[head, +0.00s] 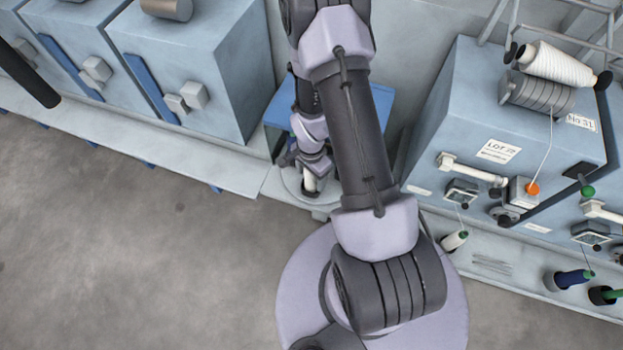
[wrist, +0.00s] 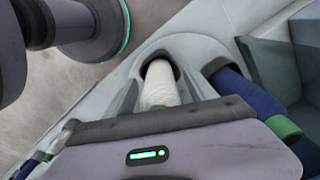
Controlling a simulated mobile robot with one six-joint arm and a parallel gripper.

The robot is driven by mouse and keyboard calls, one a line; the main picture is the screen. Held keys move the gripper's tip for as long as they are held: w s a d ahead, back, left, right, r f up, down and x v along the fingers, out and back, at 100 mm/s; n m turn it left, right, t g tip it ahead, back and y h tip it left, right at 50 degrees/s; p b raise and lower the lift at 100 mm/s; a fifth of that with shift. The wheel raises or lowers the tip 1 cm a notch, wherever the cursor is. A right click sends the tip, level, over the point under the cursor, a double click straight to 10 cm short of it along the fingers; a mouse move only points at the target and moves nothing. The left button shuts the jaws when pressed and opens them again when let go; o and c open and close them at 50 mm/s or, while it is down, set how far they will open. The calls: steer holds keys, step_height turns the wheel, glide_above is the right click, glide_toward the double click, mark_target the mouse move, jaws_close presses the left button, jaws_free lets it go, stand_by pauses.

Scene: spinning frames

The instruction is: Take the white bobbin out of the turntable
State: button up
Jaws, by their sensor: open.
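The white bobbin (wrist: 160,85) stands in a dark round opening of the pale grey turntable (wrist: 205,48) in the wrist view. My gripper (wrist: 165,92) is open, with a grey finger on either side of the bobbin; I cannot tell whether they touch it. The bobbin's near end is hidden behind the gripper body.
A blue bobbin (wrist: 242,92) with a green end sits close to the right finger. Several more bobbins (wrist: 45,150) show at lower left. A blue machine (head: 465,110) with yarn parts stands right of my arm, blue cabinets (head: 190,70) left. The floor (head: 130,250) in front is clear.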

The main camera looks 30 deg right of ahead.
steer(key=shift+r, duration=0.15)
jaws_close()
steer(key=shift+r, duration=0.1)
